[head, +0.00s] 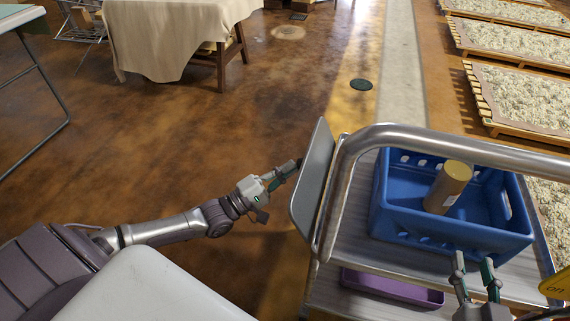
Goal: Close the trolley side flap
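The trolley (345,215) stands at the right, with a metal tube rail and grey shelves.
A blue crate (448,237) on the top shelf holds a tan cylinder (448,187). A purple tray (392,287) lies on a lower shelf. A yellow sign (557,288) is at the right edge. A cloth-covered table (165,40) stands farther back. The floor left of the trolley is clear.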

